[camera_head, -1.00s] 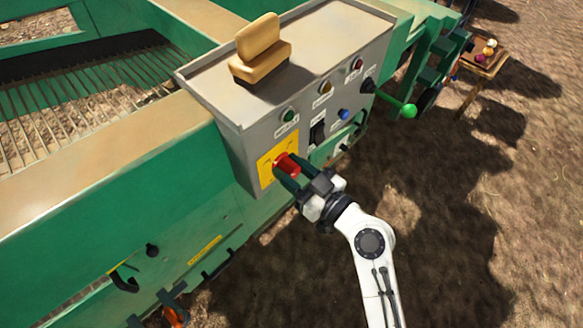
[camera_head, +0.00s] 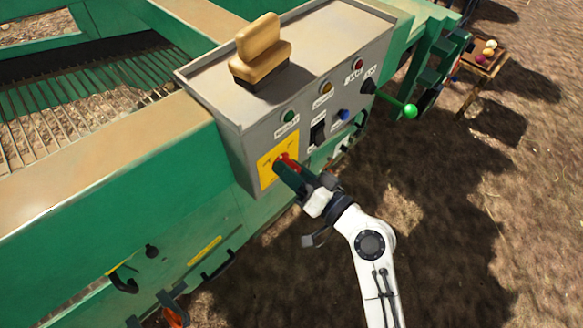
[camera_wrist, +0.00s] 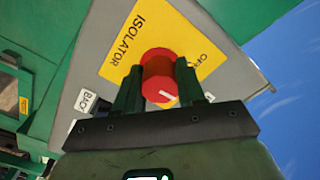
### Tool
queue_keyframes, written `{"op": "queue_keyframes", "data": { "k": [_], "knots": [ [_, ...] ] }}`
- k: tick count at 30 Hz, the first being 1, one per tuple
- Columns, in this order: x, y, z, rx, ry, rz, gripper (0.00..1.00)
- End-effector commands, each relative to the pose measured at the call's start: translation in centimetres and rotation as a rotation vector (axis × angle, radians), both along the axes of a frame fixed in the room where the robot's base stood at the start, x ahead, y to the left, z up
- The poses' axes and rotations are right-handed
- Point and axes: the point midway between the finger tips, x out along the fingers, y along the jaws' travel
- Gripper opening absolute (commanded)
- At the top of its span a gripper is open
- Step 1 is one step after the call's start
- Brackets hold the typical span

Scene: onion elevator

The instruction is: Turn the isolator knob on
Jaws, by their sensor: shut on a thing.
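The red isolator knob (camera_head: 287,159) sits on a yellow plate (camera_head: 268,166) on the grey control box. In the wrist view the knob (camera_wrist: 158,66) shows a short white mark near its lower front edge, pointing down to the right, on the side of the "OFF" print. The yellow plate (camera_wrist: 122,42) reads "ISOLATOR". My gripper (camera_head: 285,167) is at the knob, and its two dark green fingers stand on either side of it. In the wrist view my gripper (camera_wrist: 157,80) is shut on the knob. Part of the plate is hidden behind the fingers.
The grey box (camera_head: 240,144) also carries coloured buttons, a black switch (camera_head: 318,132) and a green-tipped lever (camera_head: 409,111). A tan seat-like block (camera_head: 262,50) stands on top. Green machine sides lie left. Open soil (camera_head: 450,240) is on the right.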

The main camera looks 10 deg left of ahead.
Motion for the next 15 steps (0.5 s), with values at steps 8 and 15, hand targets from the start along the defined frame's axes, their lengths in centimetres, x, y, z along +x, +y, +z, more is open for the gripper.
{"op": "queue_keyframes", "data": {
  "k": [8, 15],
  "knots": [
    [0.03, -0.10, 0.13, 0.160, 0.207, -0.001, 0.09],
    [0.04, -0.10, 0.17, 0.297, 0.382, -0.002, 0.09]
  ]
}}
